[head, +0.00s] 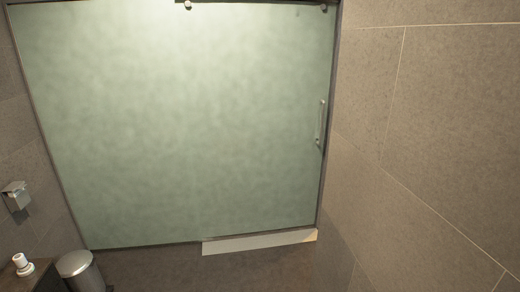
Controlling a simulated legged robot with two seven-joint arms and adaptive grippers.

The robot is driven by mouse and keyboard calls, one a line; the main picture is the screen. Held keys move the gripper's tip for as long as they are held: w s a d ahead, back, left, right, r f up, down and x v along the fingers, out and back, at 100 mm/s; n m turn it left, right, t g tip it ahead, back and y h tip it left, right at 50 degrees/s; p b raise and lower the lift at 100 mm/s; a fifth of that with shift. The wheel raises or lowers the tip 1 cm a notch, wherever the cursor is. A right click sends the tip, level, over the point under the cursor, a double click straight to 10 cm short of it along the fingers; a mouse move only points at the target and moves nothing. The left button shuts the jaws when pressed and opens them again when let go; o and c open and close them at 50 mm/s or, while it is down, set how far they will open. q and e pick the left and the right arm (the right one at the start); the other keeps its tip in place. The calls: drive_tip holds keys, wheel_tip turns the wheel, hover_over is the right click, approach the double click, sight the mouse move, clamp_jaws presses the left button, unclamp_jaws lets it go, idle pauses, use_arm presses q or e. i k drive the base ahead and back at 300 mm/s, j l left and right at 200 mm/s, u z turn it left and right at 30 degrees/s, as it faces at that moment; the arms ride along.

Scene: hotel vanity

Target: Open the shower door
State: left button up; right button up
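The shower door (250,130) is a large frosted, greenish glass panel across the middle of the head view. A vertical metal handle (321,123) is mounted near its right edge. Two round metal fittings show along the top, one near the middle (187,5) and one at the right corner (323,7). The door's right edge meets the frame by the tiled wall, and no gap shows there. Neither of my grippers is in view.
A grey tiled wall (430,120) stands close on the right. At lower left are a metal bin (80,268), a white bottle (23,264) on a dark surface and a wall-mounted holder (16,196). A pale strip (255,243) lies along the door's foot. Dark floor in front looks clear.

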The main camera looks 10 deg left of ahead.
sight(256, 75)
drive_tip(key=i+j+u, duration=0.25)
drive_tip(key=i+j, duration=0.2)
drive_tip(key=i+j+u, duration=0.3)
drive_tip(key=i+j, duration=0.2)
drive_tip(key=i+z, duration=0.2)
drive_tip(key=i, duration=0.3)
drive_tip(key=i+j+z, duration=0.2)
drive_tip(key=i, duration=0.3)
drive_tip(key=i+j+z, duration=0.2)
drive_tip(key=i, duration=0.35)
drive_tip(key=i+j+z, duration=0.2)
drive_tip(key=i, duration=0.25)
drive_tip(key=i+l+z, duration=0.15)
drive_tip(key=i+z, duration=0.55)
drive_tip(key=i, duration=0.15)
drive_tip(key=i+j+z, duration=0.1)
drive_tip(key=i+z, duration=0.25)
drive_tip(key=i, duration=0.1)
